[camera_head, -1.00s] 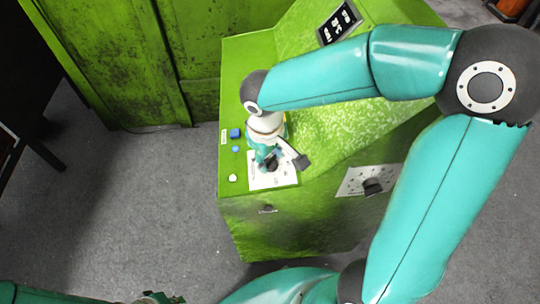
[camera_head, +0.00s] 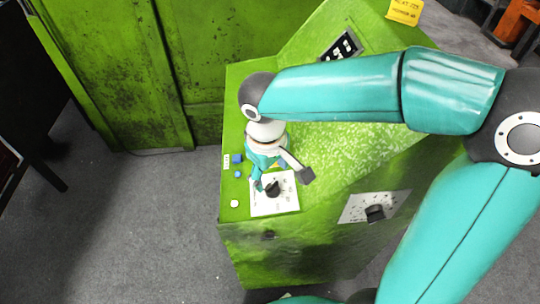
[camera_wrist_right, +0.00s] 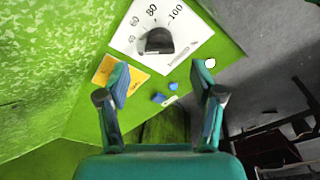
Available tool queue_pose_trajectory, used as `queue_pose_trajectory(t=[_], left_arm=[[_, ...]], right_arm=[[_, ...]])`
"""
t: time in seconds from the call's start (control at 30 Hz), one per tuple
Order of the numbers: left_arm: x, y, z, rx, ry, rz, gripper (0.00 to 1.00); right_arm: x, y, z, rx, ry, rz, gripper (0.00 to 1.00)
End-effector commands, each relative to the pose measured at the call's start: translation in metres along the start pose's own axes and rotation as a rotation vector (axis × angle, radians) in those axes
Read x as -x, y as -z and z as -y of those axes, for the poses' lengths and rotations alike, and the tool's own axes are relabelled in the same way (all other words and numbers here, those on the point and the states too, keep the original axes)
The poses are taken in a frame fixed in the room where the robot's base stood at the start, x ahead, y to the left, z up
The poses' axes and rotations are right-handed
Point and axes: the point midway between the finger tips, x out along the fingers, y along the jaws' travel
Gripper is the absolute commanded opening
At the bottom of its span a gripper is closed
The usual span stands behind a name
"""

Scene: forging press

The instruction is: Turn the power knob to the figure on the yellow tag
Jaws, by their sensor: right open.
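A black knob (camera_head: 273,188) sits on a white dial plate (camera_head: 287,203) on top of the green press cabinet. In the right wrist view the knob (camera_wrist_right: 157,40) is ahead of my fingers, and the dial shows figures including 60, 80 and 100. The knob's exact setting is unclear. My left gripper is out of view.
A second black knob (camera_head: 375,213) is on the cabinet's front face. An orange-yellow label (camera_wrist_right: 122,76) lies beside the dial. Blue buttons (camera_head: 237,159) and a white button (camera_head: 234,204) sit left of it. A dark display (camera_head: 341,46) is behind my right arm.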

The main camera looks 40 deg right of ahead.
Motion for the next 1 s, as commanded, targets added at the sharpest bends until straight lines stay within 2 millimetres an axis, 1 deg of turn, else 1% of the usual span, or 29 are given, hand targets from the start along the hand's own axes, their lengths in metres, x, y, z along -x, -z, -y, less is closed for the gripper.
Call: queue_pose_trajectory(t=[0.03,0.2,0.3,0.4,0.53,1.0], left_arm=[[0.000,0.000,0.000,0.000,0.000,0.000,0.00],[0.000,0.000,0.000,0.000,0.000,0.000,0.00],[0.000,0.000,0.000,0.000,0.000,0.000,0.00],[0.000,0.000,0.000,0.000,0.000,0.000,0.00],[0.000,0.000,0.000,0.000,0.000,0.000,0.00],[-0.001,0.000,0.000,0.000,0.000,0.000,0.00]], right_arm=[[0.012,0.001,0.001,0.001,0.001,-0.006,0.67],[0.043,0.001,0.000,0.002,0.001,-0.004,0.67],[0.055,0.001,0.000,0.000,0.001,-0.003,0.67],[0.062,0.000,0.000,0.000,0.001,-0.001,0.67],[0.066,-0.001,0.000,0.000,0.001,0.001,0.67],[0.065,-0.001,0.000,0.000,0.001,0.001,0.67]])
